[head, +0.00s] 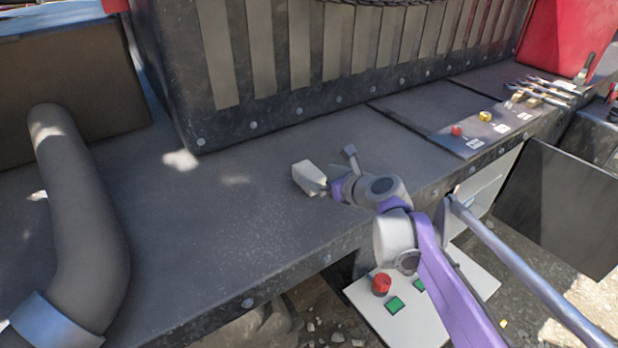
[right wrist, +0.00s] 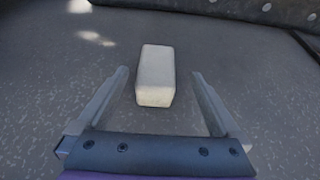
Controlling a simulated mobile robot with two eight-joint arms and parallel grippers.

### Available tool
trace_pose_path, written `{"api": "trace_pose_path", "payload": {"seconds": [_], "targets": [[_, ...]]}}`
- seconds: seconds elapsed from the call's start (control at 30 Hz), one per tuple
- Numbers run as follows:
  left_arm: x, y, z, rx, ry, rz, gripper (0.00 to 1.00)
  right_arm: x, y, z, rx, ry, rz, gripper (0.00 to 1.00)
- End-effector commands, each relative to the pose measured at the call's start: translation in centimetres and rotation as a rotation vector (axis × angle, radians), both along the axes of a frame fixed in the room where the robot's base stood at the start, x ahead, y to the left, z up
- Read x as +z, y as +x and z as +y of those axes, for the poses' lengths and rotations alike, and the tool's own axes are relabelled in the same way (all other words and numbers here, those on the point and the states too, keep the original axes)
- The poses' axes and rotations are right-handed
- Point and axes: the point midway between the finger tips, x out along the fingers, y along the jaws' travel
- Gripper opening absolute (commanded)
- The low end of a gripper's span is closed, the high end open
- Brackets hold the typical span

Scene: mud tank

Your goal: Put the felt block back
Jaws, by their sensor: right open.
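The pale off-white felt block (head: 307,178) lies on the dark grey ledge (head: 240,215). In the right wrist view the block (right wrist: 156,76) lies lengthwise between the fingers, its near end inside the jaws and its far end past the fingertips. My right gripper (head: 335,171) is open around it, with a gap on each side; its fingers (right wrist: 160,73) also show in the right wrist view. In the head view the block's right end is partly hidden by a finger. My left gripper is not in view.
A ribbed dark tank wall (head: 300,55) rises behind the ledge. A thick grey pipe (head: 80,215) stands at left. At right are a labelled panel (head: 484,133) with red and yellow knobs, several tools (head: 545,90) and a red container (head: 568,40). A white button panel (head: 400,312) sits below.

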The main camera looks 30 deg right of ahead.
Motion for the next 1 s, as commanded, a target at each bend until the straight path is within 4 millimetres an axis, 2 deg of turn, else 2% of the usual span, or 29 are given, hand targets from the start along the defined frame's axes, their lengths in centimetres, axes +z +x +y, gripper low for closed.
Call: {"api": "trace_pose_path", "payload": {"seconds": [0.3, 0.43, 0.67, 1.0], "targets": [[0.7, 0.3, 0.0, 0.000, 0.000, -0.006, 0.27, -1.4, 4.0, 0.7, 0.002, -0.001, 0.000, 1.00], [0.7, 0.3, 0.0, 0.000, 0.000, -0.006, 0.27, -1.7, 4.7, 0.8, 0.000, -0.001, 0.000, 1.00], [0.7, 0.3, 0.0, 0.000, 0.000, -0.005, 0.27, -1.8, 4.7, 0.8, -0.001, -0.001, 0.000, 0.98], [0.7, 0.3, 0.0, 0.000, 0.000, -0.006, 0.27, -1.8, 4.7, 0.8, 0.000, -0.002, 0.000, 0.37]]}}
